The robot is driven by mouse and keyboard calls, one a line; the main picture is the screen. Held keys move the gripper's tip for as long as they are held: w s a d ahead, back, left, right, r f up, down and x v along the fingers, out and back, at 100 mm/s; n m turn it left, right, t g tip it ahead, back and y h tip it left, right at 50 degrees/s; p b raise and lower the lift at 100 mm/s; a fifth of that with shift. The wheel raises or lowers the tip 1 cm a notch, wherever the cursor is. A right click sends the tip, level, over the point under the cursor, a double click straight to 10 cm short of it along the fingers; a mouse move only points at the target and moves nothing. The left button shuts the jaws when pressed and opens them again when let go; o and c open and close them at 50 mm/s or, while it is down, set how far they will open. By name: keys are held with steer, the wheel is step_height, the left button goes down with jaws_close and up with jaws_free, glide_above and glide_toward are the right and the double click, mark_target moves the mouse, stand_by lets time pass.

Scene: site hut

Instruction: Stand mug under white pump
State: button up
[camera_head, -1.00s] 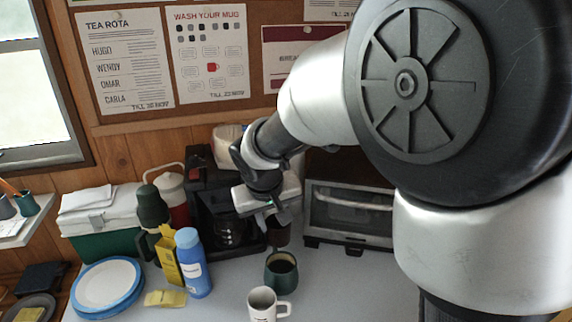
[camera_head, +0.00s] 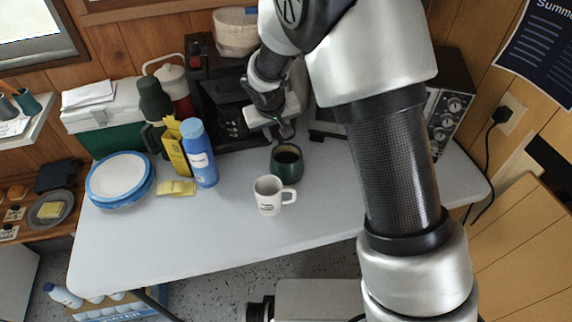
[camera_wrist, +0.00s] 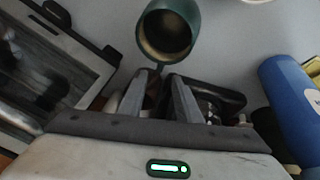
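A white mug (camera_head: 268,198) with dark print stands upright on the table, its handle to the right. A dark green mug (camera_head: 287,164) with brown contents stands just behind it. In the wrist view the green mug (camera_wrist: 167,32) is beyond my fingertips, its handle towards them. My gripper (camera_head: 284,132) is low behind the green mug, in front of the black machine. In the wrist view my gripper (camera_wrist: 158,80) has its fingers apart; a dark brownish thing shows between them, and I cannot tell if they touch it. I cannot clearly make out a white pump.
A blue bottle (camera_head: 199,155), a yellow box (camera_head: 177,150), a dark green flask (camera_head: 154,105) and a red jug with white top (camera_head: 173,88) stand left. Stacked plates (camera_head: 120,178) lie further left. A toaster oven (camera_head: 449,105) stands right. The table's front (camera_head: 190,245) is clear.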

mark_target(280, 141)
steer(key=x, duration=0.4)
steer(key=shift+s+d+f, duration=0.1)
steer(key=shift+s, duration=0.15)
steer(key=shift+w+f+b, duration=0.3)
steer(key=shift+f, duration=0.15)
jaws_close()
